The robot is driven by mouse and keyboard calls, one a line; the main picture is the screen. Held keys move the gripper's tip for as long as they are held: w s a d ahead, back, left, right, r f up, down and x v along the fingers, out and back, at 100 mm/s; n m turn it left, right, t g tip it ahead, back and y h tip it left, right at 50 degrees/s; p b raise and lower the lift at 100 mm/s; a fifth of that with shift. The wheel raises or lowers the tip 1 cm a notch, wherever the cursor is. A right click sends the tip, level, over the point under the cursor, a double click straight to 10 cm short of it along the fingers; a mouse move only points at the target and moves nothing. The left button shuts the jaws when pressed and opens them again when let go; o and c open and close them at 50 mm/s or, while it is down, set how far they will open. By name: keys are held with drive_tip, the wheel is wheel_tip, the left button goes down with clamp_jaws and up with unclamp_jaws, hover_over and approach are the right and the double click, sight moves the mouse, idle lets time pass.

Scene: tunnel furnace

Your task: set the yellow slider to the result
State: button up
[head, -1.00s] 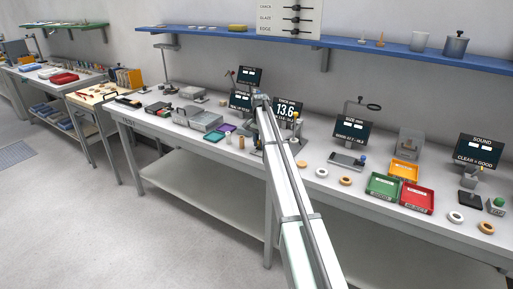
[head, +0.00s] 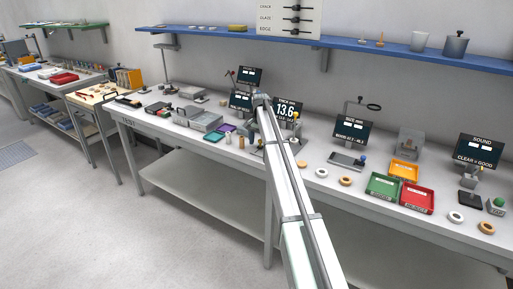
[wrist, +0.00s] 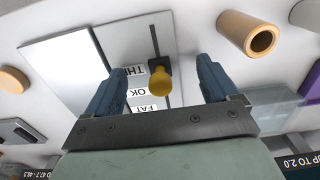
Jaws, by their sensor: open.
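The yellow slider (wrist: 161,82) is a rounded knob on a dark block in a slot of a grey plate. Beside the slot are white labels reading TH..., OK (wrist: 138,92) and FAT; the first is partly hidden. The slider's dark base seems level with the TH... label. My gripper (wrist: 161,68) is open, with a blue finger on each side of the knob and visible gaps to both. In the head view, a dark display (head: 285,112) reads 13.6. My arm hides the slider there.
In the wrist view, a tan hollow cylinder (wrist: 247,37) lies at the upper right and a pale block (wrist: 65,70) at the left. Green (head: 383,186) and red (head: 417,198) trays and several rings sit on the bench to the right. A blue shelf (head: 340,43) runs above.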

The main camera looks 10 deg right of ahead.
drive_tip(key=shift+o, duration=0.7)
drive_tip(key=shift+r, duration=0.15)
drive_tip(key=shift+r, duration=3.4)
